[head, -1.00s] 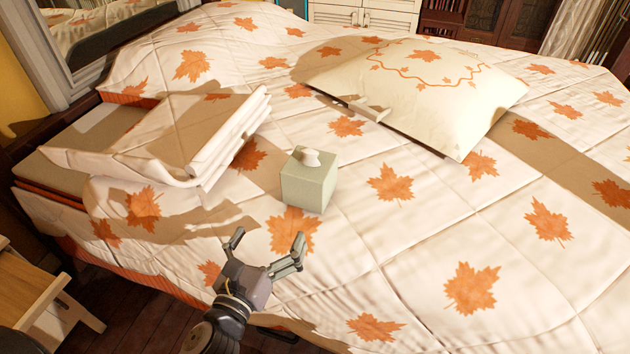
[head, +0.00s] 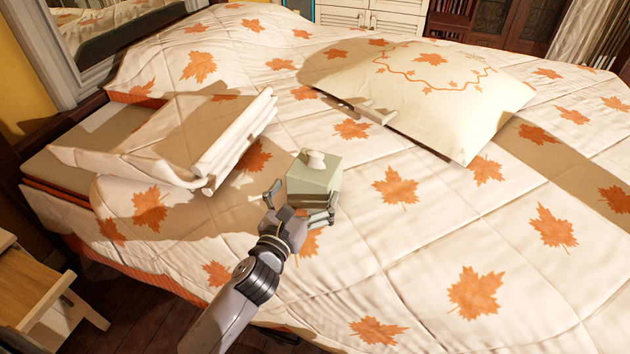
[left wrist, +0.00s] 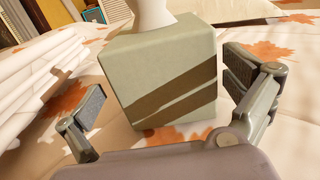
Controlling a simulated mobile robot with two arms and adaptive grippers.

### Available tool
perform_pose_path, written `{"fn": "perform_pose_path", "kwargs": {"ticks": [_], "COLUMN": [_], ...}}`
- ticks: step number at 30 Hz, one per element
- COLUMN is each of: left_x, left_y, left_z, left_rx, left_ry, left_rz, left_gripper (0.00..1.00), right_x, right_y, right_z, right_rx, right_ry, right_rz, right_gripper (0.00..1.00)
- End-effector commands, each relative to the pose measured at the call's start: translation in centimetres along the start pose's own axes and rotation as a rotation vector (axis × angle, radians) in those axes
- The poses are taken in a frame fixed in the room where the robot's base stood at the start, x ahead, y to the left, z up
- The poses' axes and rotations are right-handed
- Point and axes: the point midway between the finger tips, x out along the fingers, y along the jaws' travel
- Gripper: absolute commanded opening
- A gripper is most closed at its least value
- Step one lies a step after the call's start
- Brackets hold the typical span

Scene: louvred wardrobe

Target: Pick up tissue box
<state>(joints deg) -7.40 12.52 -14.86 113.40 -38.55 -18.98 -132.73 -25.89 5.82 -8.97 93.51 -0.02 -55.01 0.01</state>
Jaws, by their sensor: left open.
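The tissue box (head: 313,181) is a pale green cube with a white tissue sticking out of its top. It stands upright on the bed (head: 410,255). My left gripper (head: 301,206) is open, with its fingers on either side of the box's near part. In the left wrist view the box (left wrist: 160,75) fills the middle, between the two spread fingers of the gripper (left wrist: 165,105), with gaps on both sides. Shadow stripes cross its near face. My right gripper is not in view.
A folded-back stack of bedding (head: 185,140) lies left of the box. A cream pillow (head: 430,95) lies behind it to the right. A wooden stool or small table (head: 40,295) stands at the lower left. The quilt right of the box is clear.

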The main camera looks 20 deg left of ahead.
Motion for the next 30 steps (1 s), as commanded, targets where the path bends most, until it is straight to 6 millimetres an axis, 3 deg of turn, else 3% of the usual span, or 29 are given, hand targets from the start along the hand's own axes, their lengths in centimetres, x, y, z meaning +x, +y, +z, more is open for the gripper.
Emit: {"fn": "perform_pose_path", "kwargs": {"ticks": [9,18,30], "left_x": [4.4,4.8,4.8], "left_y": [-0.3,-0.3,-0.3], "left_z": [0.0,0.0,0.0], "left_rx": [-0.002,0.000,0.000], "left_ry": [-0.002,-0.001,-0.001], "left_rz": [0.001,0.001,0.001], "left_gripper": [1.00,1.00,0.73], "right_x": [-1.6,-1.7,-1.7], "right_y": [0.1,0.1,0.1], "right_z": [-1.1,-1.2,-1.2], "right_rx": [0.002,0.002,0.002], "right_ry": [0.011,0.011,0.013], "right_rz": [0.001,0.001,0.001], "right_gripper": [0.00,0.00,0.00]}}
